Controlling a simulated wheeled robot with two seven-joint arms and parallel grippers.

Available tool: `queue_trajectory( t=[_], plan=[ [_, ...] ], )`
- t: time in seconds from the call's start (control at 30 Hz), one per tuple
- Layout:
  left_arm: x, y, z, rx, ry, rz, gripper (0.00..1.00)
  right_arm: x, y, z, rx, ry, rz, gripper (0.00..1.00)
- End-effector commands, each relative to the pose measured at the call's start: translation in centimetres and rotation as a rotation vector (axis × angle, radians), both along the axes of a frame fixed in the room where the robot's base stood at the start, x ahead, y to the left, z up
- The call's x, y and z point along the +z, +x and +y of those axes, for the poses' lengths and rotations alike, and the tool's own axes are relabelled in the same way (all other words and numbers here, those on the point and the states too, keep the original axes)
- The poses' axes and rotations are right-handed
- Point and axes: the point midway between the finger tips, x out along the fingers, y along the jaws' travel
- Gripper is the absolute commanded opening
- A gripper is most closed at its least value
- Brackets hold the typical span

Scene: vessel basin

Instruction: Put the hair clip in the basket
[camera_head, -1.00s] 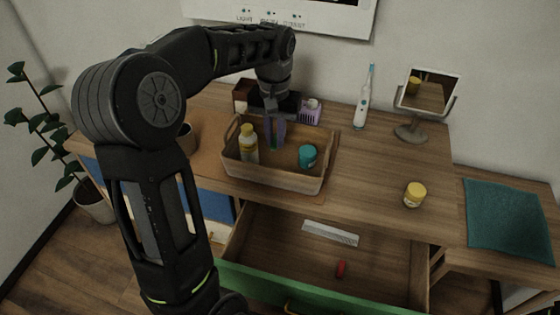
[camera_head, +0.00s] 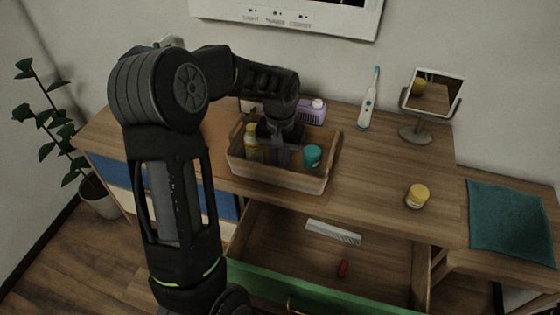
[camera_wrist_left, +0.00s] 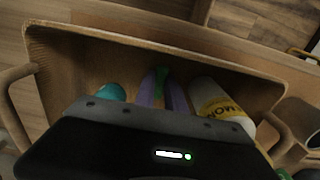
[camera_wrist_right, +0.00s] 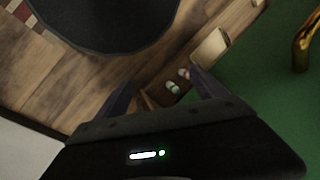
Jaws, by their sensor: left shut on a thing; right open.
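The tan basket (camera_head: 300,178) stands on the wooden desk with a yellow-capped bottle (camera_head: 252,150) and a teal jar (camera_head: 312,155) in it. My left gripper (camera_head: 281,160) points down inside the basket, between the bottle and the jar. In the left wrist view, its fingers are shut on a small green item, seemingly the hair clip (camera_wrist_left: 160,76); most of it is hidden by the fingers. I cannot tell whether it touches the basket floor. My right gripper (camera_wrist_right: 162,92) is open and empty in the right wrist view, away from the basket.
Below the desk an open green-fronted drawer (camera_head: 300,285) holds a white comb (camera_head: 333,232) and a small red item (camera_head: 343,268). A yellow-lidded jar (camera_head: 417,196), an electric toothbrush (camera_head: 368,105), a mirror (camera_head: 433,95) and a purple dispenser (camera_head: 312,112) stand on the desk.

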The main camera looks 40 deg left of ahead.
Motion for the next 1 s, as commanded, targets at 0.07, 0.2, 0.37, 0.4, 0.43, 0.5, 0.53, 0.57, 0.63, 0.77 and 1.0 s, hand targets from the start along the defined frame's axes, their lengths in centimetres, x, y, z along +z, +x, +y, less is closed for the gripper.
queue_trajectory(
  t=[0.07, 0.2, 0.37, 0.4, 0.43, 0.5, 0.53, 0.57, 0.63, 0.77, 1.0],
  plan=[
    [-0.60, -0.03, 0.03, 0.000, 0.000, 0.000, 0.00, 0.14, -0.02, -0.01, 0.000, -0.001, 0.000, 0.81],
    [-0.70, 0.00, 0.04, 0.000, 0.000, -0.001, 0.00, 0.08, -0.02, -0.01, 0.000, -0.001, 0.000, 0.81],
    [-0.83, 0.01, 0.03, 0.000, 0.000, -0.001, 0.00, -0.05, -0.02, -0.01, 0.000, 0.000, 0.000, 0.81],
    [-0.99, 0.01, 0.02, 0.000, 0.000, -0.001, 0.00, -0.17, 0.00, -0.01, 0.000, 0.000, 0.000, 0.81],
    [-1.10, 0.01, 0.02, 0.000, 0.000, -0.001, 0.00, -0.27, 0.00, 0.01, 0.000, 0.000, 0.000, 0.81],
    [-0.98, 0.01, 0.02, 0.000, 0.000, -0.001, 0.19, -0.14, 0.01, 0.01, 0.000, 0.000, 0.000, 0.81],
    [-0.98, 0.01, 0.02, 0.000, 0.000, -0.001, 0.21, -0.13, 0.01, 0.00, 0.000, 0.000, 0.000, 0.81],
    [-0.98, 0.01, 0.02, 0.000, 0.000, -0.001, 0.24, -0.13, 0.01, 0.00, 0.000, 0.000, 0.000, 0.81],
    [-0.98, 0.01, 0.02, 0.000, 0.000, -0.001, 0.30, -0.13, 0.01, 0.00, 0.000, 0.000, 0.000, 0.81],
    [-0.97, 0.01, 0.02, 0.000, 0.000, -0.001, 0.37, -0.12, 0.01, 0.01, 0.000, 0.000, 0.000, 0.81],
    [-0.79, 0.02, 0.03, 0.000, 0.001, -0.002, 0.37, 0.01, 0.01, 0.00, 0.000, 0.000, 0.000, 0.81]
  ],
)
